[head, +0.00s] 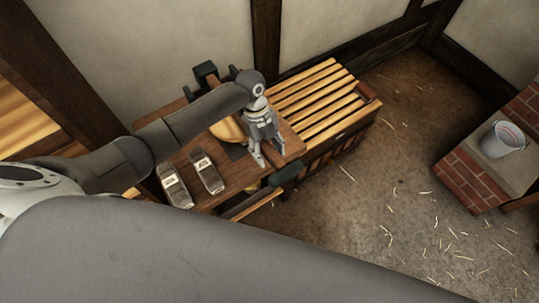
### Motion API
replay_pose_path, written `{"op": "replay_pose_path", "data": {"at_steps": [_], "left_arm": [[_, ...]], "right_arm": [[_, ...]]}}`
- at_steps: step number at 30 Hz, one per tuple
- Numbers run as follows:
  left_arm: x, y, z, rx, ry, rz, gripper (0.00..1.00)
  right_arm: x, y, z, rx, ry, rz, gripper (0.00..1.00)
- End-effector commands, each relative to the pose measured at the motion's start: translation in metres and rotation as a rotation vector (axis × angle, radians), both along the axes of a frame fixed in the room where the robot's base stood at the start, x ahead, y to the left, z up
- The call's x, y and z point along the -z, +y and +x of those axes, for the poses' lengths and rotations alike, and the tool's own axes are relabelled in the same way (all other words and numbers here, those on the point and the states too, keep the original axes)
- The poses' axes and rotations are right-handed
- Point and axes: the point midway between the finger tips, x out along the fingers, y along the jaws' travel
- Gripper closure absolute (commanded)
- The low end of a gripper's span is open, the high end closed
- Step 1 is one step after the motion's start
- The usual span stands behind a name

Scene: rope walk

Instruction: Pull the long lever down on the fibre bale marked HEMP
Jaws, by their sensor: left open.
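My left gripper (270,156) points down, open, over the right end of a brown wooden table (233,180). Nothing shows between its fingers. Two dark grey blocks with white labels, a left one (174,187) and a right one (207,174), lie side by side on the table, left of the gripper and apart from it. The label lettering is too small to read surely, so I cannot tell which thing is marked HEMP. I cannot make out a long lever for certain. A tan rounded thing (227,129) is partly hidden behind my left arm and gripper. My right gripper is out of view.
A slatted wooden chest (318,98) stands behind and right of the table. Dark end pieces show at the table's back (206,73) and front right (290,171). A metal bucket (502,139) stands on a brick-edged ledge (470,180) at right. The straw-strewn floor (400,170) between is clear.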

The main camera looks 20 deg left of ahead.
Motion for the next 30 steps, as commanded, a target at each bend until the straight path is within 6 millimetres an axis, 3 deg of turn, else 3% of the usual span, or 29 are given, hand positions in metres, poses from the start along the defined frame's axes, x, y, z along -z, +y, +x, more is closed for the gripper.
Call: {"op": "replay_pose_path", "data": {"at_steps": [6, 13, 25, 30], "left_arm": [[-0.046, 0.014, 0.011, 0.000, -0.004, 0.002, 0.48], [-0.079, 0.023, 0.018, 0.000, -0.002, 0.001, 0.48], [-0.087, 0.025, 0.019, 0.001, 0.001, 0.001, 0.48], [-0.084, 0.029, 0.017, -0.054, -0.010, 0.014, 0.70]], "right_arm": [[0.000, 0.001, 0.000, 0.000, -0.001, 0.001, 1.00], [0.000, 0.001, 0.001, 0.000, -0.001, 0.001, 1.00], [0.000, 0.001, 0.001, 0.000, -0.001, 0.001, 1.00], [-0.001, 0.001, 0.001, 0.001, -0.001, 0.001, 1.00]]}}
